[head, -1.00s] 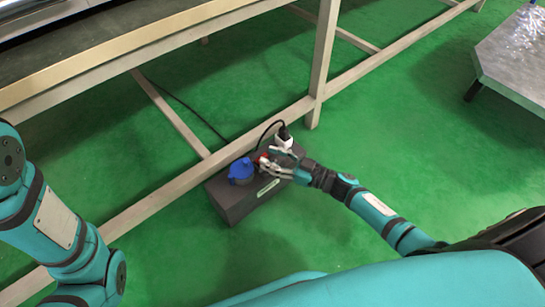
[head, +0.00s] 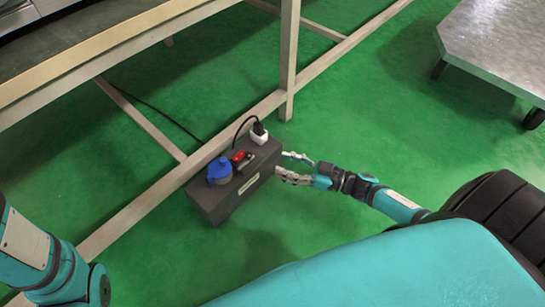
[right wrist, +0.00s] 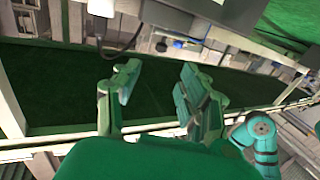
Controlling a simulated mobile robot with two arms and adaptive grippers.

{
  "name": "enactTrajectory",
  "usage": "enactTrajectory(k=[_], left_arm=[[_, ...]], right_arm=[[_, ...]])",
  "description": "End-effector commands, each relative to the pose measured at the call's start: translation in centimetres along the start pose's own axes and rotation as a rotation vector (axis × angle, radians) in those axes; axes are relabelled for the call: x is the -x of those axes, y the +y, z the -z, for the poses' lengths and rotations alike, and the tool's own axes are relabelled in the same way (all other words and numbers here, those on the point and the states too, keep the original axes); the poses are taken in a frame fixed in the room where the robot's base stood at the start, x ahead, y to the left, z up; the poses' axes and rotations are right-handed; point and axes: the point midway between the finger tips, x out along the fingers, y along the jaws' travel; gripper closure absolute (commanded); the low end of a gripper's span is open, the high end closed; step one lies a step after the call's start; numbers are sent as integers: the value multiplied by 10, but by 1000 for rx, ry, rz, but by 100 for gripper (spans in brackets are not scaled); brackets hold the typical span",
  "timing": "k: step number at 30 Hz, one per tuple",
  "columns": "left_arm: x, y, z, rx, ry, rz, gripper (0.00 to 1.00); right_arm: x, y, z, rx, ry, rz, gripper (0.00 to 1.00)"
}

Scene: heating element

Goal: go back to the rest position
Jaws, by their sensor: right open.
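My right gripper (head: 284,166) is open and empty, just off the right end of a dark grey power box (head: 232,202) on the green floor. It also shows in the right wrist view (right wrist: 160,86) with its two fingers apart and nothing between them. The box top carries a blue round socket (head: 219,170), a red switch (head: 238,156) and a white plug (head: 259,135) with a black cable. My left arm enters at the left edge of the head view, but its gripper is out of the picture.
A bench with a beige frame (head: 289,60) stands behind the box, its low rail close to the box's back side. A metal platform on wheels (head: 500,45) is at the upper right. Green floor (head: 370,120) lies open between them.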

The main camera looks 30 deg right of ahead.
Motion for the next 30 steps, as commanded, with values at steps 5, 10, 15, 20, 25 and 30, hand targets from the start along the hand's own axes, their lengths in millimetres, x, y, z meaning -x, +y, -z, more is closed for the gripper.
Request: enactTrajectory(k=[5, 10, 15, 20, 25, 30], left_arm=[[0, 0, 0, 0, 0, 0, 100], [0, 0, 0, 0, -1, 0, 100], [0, 0, 0, 0, 0, 0, 100], [0, 0, -2, 0, -4, 1, 100], [3, -6, -19, 7, -56, 19, 100], [19, -14, -44, 20, -152, 55, 100]], right_arm=[[6, 0, 1, 1, 2, 1, 57], [6, 0, 1, 1, 2, 0, 57], [6, 0, 0, 0, 1, 0, 57], [4, -2, 4, 2, 8, 2, 57], [-18, -31, 57, 26, 122, 26, 57], [-50, -83, 170, 85, 368, 42, 57]])
